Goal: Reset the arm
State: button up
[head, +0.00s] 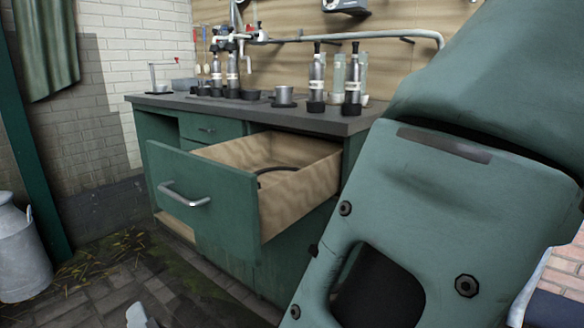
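A large teal link of my arm (450,215) fills the right side of the head view, close to the camera. It hides the right end of the green cabinet (245,268) and part of the counter. My gripper is not visible in this view, so I cannot see its fingers or whether it holds anything. A drawer (205,195) with a metal handle is pulled open from the cabinet. A dark curved object (278,169) lies inside it.
The dark countertop (165,101) carries bottle-like fittings (352,88), a metal cup (284,96) and other gear. A milk churn (22,250) stands at lower left. The paved floor (100,295) between the churn and the cabinet is mostly clear, with some straw.

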jog(key=s+d+f+n+g+h, duration=0.25)
jog(key=d+n+g+h, duration=0.3)
jog(key=d, duration=0.85)
jog(key=s+d+f+n+g+h, duration=0.1)
jog(key=d+f+n+g+h, duration=0.4)
jog(key=d, duration=1)
notch_tip(320, 180, up, 38)
jog(key=n+g+p, duration=0.1)
jog(key=n+p, duration=0.1)
jog(key=p, duration=3.3)
jog(key=shift+s+d+p, duration=0.25)
jog(key=shift+d+p, duration=0.05)
jog(key=shift+n, duration=0.25)
